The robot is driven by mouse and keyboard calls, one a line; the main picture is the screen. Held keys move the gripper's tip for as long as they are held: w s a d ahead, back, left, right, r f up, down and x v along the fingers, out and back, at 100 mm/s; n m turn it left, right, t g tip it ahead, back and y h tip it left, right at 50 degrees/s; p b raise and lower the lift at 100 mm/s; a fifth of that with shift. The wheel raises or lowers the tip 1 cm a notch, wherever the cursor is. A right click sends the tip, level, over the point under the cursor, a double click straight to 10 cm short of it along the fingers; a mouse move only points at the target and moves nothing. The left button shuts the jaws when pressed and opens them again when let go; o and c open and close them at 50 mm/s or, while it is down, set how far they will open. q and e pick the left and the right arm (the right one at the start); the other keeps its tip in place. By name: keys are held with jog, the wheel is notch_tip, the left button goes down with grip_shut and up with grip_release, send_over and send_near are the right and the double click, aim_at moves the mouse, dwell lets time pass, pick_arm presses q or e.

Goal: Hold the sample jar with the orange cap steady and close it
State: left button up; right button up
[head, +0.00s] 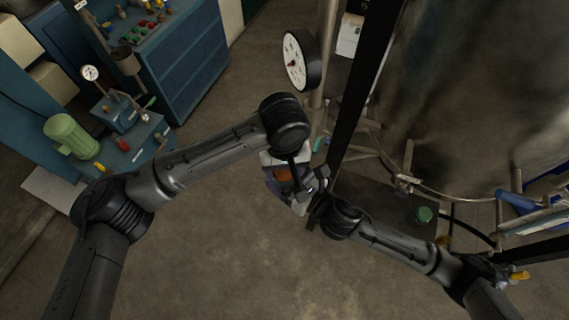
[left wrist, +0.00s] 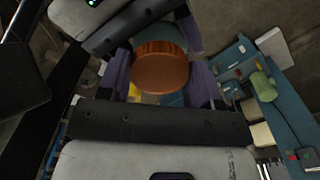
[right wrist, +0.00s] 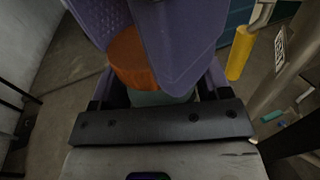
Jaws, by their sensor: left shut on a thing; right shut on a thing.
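The sample jar's orange cap (head: 284,173) shows between my two grippers in the middle of the head view. In the left wrist view the cap (left wrist: 160,68) sits between purple finger pads, with the greenish jar body (left wrist: 190,34) behind it. In the right wrist view the jar body (right wrist: 160,97) lies between my right gripper's fingers, and the cap (right wrist: 130,60) is at its far end. My left gripper (head: 277,182) is shut on the cap; my right gripper (head: 298,190) is shut on the jar. Fingers hide much of the jar, and I cannot tell how tightly the cap sits.
A round white gauge (head: 294,61) on a pipe stands just beyond my grippers. A large metal vessel (head: 480,90) fills the right. A blue cabinet (head: 185,60) and a bench with a green motor (head: 70,136) stand at the left. The floor in front is clear.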

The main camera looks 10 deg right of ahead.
pick_arm(q)
jog(key=o, duration=0.6)
jog(key=shift+a+f, duration=0.1)
jog(key=shift+f, duration=0.25)
jog(key=shift+c, duration=0.2)
pick_arm(e)
jog(key=shift+a+r, duration=0.15)
jog(key=shift+r, duration=0.45)
pick_arm(q)
jog(key=shift+c, duration=0.2)
pick_arm(e)
jog(key=c, duration=0.4)
pick_arm(q)
jog(key=o, duration=0.5)
jog(key=shift+s, duration=0.1)
pick_arm(e)
jog(key=shift+c, duration=0.2)
pick_arm(q)
jog(key=shift+d, duration=0.2)
jog(key=shift+c, duration=0.2)
pick_arm(e)
jog(key=shift+y, duration=0.3)
pick_arm(q)
jog(key=shift+r, duration=0.35)
jog(key=shift+o, duration=0.2)
notch_tip(320, 180, up, 12)
jog(key=shift+a, duration=0.2)
pick_arm(e)
jog(key=shift+f, duration=0.35)
